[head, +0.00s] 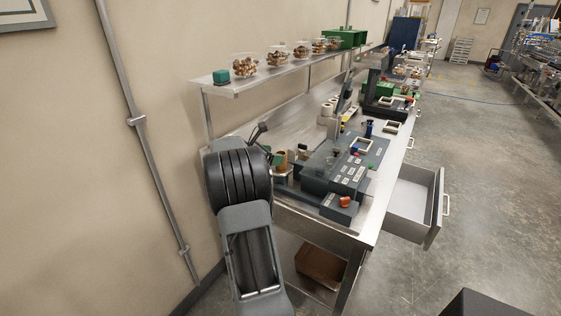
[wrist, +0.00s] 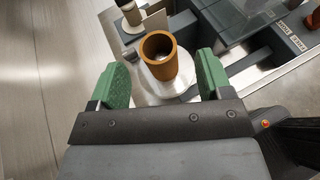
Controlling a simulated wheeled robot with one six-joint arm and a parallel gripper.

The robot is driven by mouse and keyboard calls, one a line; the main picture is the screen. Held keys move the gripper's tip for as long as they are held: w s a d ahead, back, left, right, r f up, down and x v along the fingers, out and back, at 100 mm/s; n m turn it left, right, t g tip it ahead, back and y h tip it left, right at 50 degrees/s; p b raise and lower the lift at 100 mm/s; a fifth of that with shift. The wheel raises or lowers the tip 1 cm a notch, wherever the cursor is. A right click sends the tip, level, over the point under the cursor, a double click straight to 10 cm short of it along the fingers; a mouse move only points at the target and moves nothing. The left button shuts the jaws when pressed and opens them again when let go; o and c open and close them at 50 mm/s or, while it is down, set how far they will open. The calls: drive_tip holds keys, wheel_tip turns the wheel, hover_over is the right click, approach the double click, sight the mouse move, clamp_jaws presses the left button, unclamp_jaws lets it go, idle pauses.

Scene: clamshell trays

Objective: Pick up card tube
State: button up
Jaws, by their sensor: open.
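The card tube (wrist: 159,57) is a brown, hollow cylinder standing upright on a round white-grey base (wrist: 168,88) in the wrist view. In the head view the tube (head: 281,160) is small, at the left end of the bench beside my arm. My gripper (wrist: 163,75) is open, with one green finger pad to the left of the tube and one to the right. Gaps show between both pads and the tube, and nothing is held. In the head view the gripper (head: 272,157) is largely hidden behind my arm.
A grey machine (head: 335,175) with a clear cover stands right of the tube. A dark-topped post (wrist: 130,14) stands just beyond it. A steel shelf (head: 290,70) with several clear trays runs above the bench. A drawer (head: 415,205) is open at the bench's right. Bare bench lies left in the wrist view.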

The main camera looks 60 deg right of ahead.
sight(285, 154)
drive_tip(key=x, duration=0.4)
drive_tip(key=shift+d+f, duration=0.1)
drive_tip(key=shift+d, duration=0.15)
drive_tip(key=shift+c, duration=0.2)
drive_tip(key=c, duration=1)
drive_tip(key=shift+o, duration=0.2)
